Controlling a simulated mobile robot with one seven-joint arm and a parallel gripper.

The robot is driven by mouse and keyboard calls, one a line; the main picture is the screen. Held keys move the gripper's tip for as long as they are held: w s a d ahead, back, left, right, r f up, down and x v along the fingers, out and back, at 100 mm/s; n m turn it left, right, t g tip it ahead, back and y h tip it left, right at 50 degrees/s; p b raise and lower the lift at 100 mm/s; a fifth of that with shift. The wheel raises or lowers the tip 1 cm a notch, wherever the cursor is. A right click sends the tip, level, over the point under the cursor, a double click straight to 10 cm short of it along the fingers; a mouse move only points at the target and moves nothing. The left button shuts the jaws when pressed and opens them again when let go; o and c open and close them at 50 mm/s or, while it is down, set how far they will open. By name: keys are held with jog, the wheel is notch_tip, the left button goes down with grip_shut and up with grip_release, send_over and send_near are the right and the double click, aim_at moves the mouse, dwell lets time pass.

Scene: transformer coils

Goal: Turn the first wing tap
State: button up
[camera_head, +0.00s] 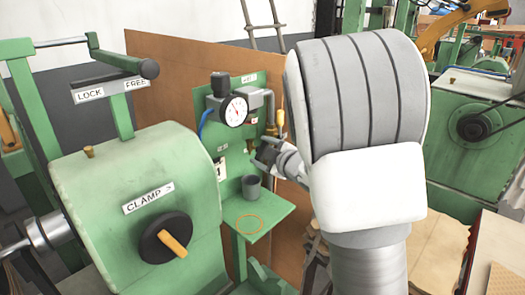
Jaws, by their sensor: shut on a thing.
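A green panel (208,105) stands upright in the middle of the view, with a round gauge (234,110) and pipework on it. A small brass fitting (250,146) shows low on the panel, apparently part of the wing tap. My gripper (258,156) is at this spot, reaching in from the right, and is shut on the wing tap. The jaws cover most of the tap, so its wings and their angle cannot be made out. A yellow handle (280,121) stands just above my gripper.
A green machine (130,190) with a clamp knob (165,238) fills the left. A brown board (165,75) stands behind the panel.

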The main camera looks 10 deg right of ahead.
jog(key=m+p, duration=0.1)
jog(key=g+p, duration=0.1)
jog(key=p, duration=0.1)
jog(key=shift+d+r+m+y, duration=0.1)
jog(key=shift+r+m+y, duration=0.25)
jog(key=shift+m+y, duration=0.05)
jog(key=m+p, duration=0.2)
jog(key=p, duration=0.2)
jog(key=shift+g+y, duration=0.4)
jog(key=m+g+y+p, duration=0.1)
jog(key=m+p, duration=0.1)
jog(key=p, duration=0.3)
jog(key=shift+f+m+g+y+p, duration=0.2)
jog(key=shift+m+g+y+p, duration=0.3)
jog(key=shift+p, duration=0.6)
jog(key=shift+f, duration=0.15)
jog(key=o, duration=1.3)
